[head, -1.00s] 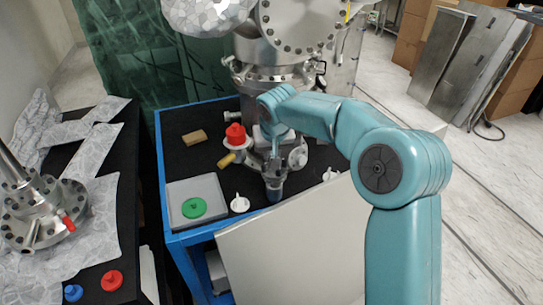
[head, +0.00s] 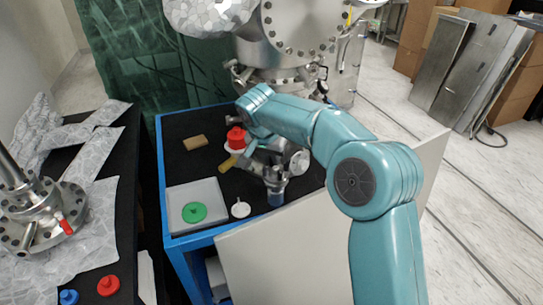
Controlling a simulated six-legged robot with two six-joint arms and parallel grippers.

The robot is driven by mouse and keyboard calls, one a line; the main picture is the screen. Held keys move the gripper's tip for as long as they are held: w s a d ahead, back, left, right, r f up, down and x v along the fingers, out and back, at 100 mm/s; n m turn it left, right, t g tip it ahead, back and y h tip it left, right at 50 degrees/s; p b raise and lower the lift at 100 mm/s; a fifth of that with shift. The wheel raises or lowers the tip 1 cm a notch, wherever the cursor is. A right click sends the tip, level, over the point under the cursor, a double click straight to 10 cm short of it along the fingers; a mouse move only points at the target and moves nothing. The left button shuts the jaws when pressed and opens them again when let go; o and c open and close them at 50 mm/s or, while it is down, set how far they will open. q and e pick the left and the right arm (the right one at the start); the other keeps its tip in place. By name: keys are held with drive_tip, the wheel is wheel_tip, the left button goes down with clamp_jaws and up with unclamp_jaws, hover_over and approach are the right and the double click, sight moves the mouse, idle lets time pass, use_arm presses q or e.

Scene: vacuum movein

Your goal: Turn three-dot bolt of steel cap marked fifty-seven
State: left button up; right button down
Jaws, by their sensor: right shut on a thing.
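My right gripper (head: 262,150) reaches down over the blue-framed table, among the steel parts below the chamber. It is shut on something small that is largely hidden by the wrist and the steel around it. A round steel cap or flange (head: 299,161) shows just right of the gripper. A steel part with a dark blue lower end (head: 277,192) stands just below it. The number fifty-seven and the dots on the bolts are too small to read. My left gripper is not in view.
The table (head: 164,190) holds a grey tray (head: 178,222) with a green cap (head: 194,212), a white cap (head: 240,209), a red cap (head: 236,137) and a tan block (head: 195,143). A large pale panel (head: 290,262) leans at its front. The steel chamber (head: 295,30) stands behind.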

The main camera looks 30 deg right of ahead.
drive_tip(key=shift+r, duration=0.1)
drive_tip(key=c, duration=1.1)
unclamp_jaws()
drive_tip(key=p+v, duration=0.2)
drive_tip(key=v, duration=1.4)
drive_tip(key=shift+a+r, duration=0.1)
